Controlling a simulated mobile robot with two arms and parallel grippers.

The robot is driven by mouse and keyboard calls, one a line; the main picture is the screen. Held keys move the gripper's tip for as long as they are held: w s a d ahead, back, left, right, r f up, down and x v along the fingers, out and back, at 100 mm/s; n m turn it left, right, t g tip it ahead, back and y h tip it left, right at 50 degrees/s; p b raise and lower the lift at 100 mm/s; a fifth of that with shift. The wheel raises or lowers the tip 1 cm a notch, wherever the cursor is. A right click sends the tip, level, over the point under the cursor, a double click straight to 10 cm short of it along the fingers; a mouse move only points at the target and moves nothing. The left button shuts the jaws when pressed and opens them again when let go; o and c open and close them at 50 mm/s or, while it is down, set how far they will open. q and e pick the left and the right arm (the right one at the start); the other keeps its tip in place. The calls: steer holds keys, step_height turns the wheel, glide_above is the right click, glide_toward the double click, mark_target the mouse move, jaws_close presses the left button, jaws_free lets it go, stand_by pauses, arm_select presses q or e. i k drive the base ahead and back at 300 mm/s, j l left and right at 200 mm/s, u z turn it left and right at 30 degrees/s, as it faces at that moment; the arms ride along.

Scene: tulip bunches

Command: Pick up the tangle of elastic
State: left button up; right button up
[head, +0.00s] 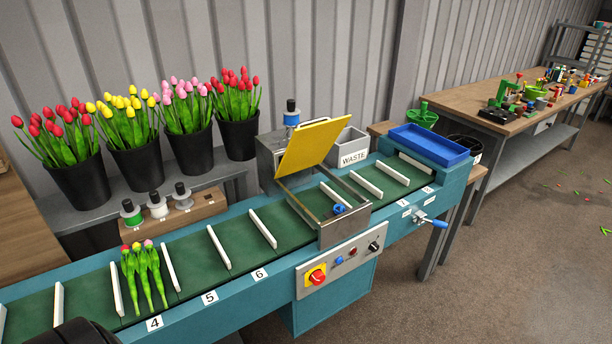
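A small blue tangle (338,208) that looks like the elastic lies on the green belt, inside the metal frame of the binding machine (345,232). It sits near the front wall of the frame, close to a white divider (335,194). The yellow cover (312,146) of the machine is raised, so the tangle is open to view from above. Neither of my grippers shows clearly. A dark rounded shape at the bottom left edge may be part of my arm.
Three tulips (144,275) lie on the belt near label 4. White dividers cross the belt. A control panel (342,262) is on the front. A waste bin (350,148) stands behind, a blue tray (430,145) at the right end. Tulip buckets (238,136) stand at the back.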

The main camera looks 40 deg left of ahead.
mark_target(335, 207)
steer(key=i+j, duration=0.1)
steer(key=i, duration=0.15)
steer(key=i+j+u, duration=0.1)
steer(key=i+u, duration=0.6)
steer(key=u, duration=0.2)
